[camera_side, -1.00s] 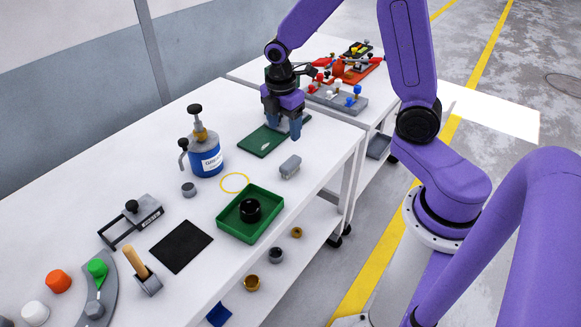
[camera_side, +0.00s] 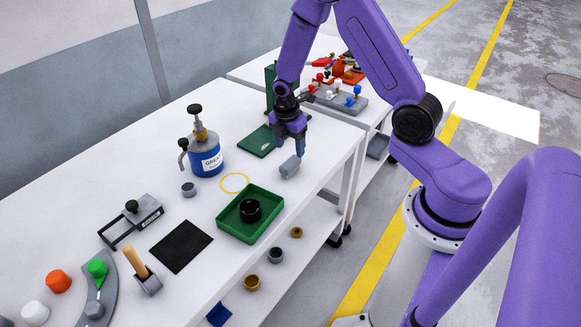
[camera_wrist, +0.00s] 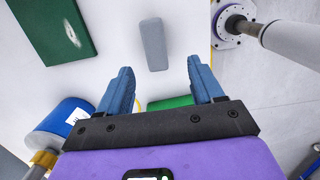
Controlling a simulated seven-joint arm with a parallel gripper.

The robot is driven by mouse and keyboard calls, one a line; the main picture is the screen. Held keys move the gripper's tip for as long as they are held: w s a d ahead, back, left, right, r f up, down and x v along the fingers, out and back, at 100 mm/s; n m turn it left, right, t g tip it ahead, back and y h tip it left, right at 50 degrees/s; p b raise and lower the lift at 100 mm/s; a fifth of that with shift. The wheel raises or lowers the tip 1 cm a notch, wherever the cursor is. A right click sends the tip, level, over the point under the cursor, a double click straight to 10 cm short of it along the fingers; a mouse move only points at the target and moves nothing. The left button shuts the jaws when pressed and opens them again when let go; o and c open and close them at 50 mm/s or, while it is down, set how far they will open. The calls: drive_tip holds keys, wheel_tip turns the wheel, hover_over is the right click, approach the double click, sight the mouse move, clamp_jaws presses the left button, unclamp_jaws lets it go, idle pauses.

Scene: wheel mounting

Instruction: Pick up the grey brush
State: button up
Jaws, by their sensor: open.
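The grey brush (camera_side: 290,166) is a small grey block lying on the white table, right of the green pad. In the wrist view the brush (camera_wrist: 153,44) lies ahead of the fingertips, roughly centred between them, and nothing is between the jaws. My gripper (camera_side: 291,148) is open, with its blue fingers pointing down just above or beside the brush in the side view. In the wrist view my gripper (camera_wrist: 158,75) shows both fingers spread apart. The side view does not show clearly whether a finger touches the brush.
A green pad (camera_side: 255,142) lies left of the brush. A blue canister (camera_side: 207,160) stands further left. A green tray (camera_side: 264,229) with a black round part, and a yellow ring (camera_side: 235,183), lie nearer the front. The table's right edge is close to the brush.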

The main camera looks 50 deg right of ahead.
sight(290, 162)
drive_tip(key=f, duration=0.3)
drive_tip(key=shift+d+f, duration=0.15)
drive_tip(key=shift+d, duration=0.05)
drive_tip(key=shift+w+d+f, duration=0.1)
drive_tip(key=shift+d+f, duration=0.05)
drive_tip(key=shift+f, duration=0.7)
drive_tip(key=shift+w+d+f, duration=0.15)
drive_tip(key=shift+d+f, duration=0.05)
drive_tip(key=shift+f, duration=0.65)
drive_tip(key=shift+w+d+f, duration=0.1)
drive_tip(key=shift+d+f, duration=0.05)
drive_tip(key=shift+f, duration=0.7)
drive_tip(key=c, duration=1.1)
